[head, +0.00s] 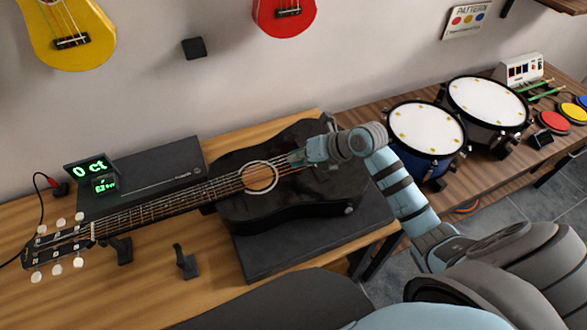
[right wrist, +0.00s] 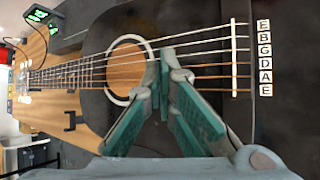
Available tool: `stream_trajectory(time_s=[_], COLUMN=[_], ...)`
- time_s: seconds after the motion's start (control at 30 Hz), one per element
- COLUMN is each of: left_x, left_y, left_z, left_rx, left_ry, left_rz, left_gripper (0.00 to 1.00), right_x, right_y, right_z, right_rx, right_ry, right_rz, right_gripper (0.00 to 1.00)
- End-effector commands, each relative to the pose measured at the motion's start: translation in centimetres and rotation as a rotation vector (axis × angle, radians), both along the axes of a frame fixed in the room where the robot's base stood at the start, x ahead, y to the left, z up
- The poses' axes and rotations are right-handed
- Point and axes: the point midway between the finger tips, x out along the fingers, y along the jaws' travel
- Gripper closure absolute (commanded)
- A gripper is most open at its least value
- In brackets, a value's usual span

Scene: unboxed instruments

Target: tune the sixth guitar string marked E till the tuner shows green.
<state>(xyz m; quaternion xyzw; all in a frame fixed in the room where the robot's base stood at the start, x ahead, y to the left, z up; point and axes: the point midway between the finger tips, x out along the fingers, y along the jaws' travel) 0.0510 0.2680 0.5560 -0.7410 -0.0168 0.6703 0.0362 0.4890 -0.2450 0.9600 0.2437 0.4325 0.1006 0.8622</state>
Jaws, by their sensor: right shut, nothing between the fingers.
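The black guitar (head: 290,200) lies on a dark stand on the table, its neck pointing left to a headstock (head: 58,246) with several white tuning pegs (head: 56,267). The tuner (head: 88,170) behind the headstock shows green text that reads like "0 ct", with a smaller green display (head: 104,185) below. My right gripper (head: 297,158) is over the strings between sound hole and bridge. In the right wrist view its shut, empty fingertips (right wrist: 167,62) are at the strings; contact is unclear. The string label strip (right wrist: 265,57) reads E B G D A E from top. My left gripper is out of view.
A dark box (head: 150,170) stands behind the neck. Small black holders (head: 186,262) stand in front of it. Drums (head: 425,130) and coloured pads (head: 553,121) are on the right table. Bare wood (head: 150,295) is free at front left.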

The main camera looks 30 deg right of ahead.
Motion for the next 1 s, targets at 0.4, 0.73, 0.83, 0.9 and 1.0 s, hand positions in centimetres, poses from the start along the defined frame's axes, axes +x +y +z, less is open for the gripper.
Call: stream_trajectory(time_s=[0.4, 0.73, 0.83, 0.9, 1.0], left_x=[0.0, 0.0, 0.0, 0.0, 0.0], left_y=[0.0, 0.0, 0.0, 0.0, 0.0], left_z=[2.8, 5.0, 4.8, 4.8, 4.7], left_rx=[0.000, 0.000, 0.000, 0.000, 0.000], left_ry=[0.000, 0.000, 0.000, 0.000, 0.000], left_rz=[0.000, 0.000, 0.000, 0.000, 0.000], left_gripper=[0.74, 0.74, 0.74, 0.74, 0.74], right_x=[0.0, 0.0, 0.0, 0.0, 0.0], right_y=[0.0, 0.0, 0.0, 0.0, 0.0], right_z=[2.9, 5.2, 5.0, 5.0, 5.0], right_rx=[0.000, 0.000, 0.000, 0.000, 0.000], right_ry=[0.000, 0.000, 0.000, 0.000, 0.000], right_rz=[0.000, 0.000, 0.000, 0.000, 0.000], right_gripper=[1.00, 1.00, 1.00, 1.00, 1.00])
